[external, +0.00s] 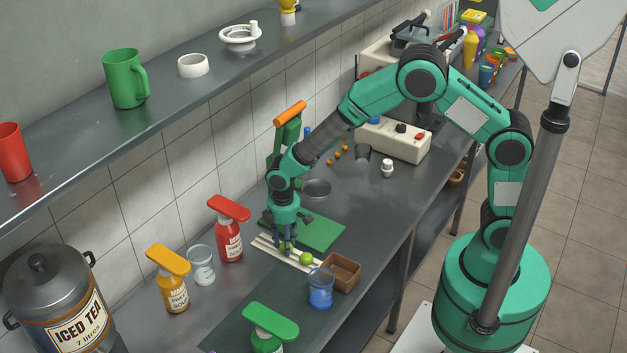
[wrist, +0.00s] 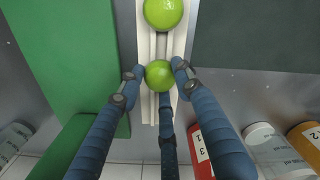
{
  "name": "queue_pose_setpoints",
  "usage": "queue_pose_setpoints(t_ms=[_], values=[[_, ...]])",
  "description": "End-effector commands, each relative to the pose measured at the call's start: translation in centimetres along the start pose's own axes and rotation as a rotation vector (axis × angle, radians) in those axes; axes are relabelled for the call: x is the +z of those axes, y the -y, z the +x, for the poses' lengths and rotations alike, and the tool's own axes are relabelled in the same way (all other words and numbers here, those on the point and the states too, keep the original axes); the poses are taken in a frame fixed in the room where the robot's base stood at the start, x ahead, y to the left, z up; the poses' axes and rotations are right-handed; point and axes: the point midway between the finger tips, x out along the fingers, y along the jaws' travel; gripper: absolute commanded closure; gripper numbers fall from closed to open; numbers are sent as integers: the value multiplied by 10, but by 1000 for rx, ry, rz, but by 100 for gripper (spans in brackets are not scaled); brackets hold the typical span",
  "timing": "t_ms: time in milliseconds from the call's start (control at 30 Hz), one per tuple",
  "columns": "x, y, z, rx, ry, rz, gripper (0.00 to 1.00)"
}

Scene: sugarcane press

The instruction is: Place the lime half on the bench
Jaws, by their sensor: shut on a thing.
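My gripper (external: 284,248) points down over a white ribbed rack (external: 264,243) on the grey bench (external: 385,205). Its blue fingers (wrist: 157,88) are shut on a round green lime (wrist: 159,75), just above or resting on the rack; I cannot tell which. A second green lime (external: 306,259) sits at the rack's right end and also shows at the top of the wrist view (wrist: 163,12). I cannot tell whether either lime is a half, as no cut face shows.
A green board (external: 318,232) lies behind the rack. A brown box (external: 342,272) and blue jug (external: 320,290) stand right of it. A red bottle (external: 228,240), glass (external: 201,268) and orange bottle (external: 173,288) stand left. Bench right of the board is clear.

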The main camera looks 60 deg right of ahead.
Motion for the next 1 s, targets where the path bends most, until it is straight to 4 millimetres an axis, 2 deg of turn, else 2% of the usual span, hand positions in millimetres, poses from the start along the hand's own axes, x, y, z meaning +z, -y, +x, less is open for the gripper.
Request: queue_pose_setpoints(t_ms=[233, 267, 333, 767, 1000], values=[[0, 0, 6, 0, 0, 0, 87], [0, 0, 5, 0, 0, 0, 60], [0, 0, 5, 0, 0, 0, 47], [0, 0, 1, 0, -1, 0, 47], [-1, 0, -21, 1, -2, 0, 47]])
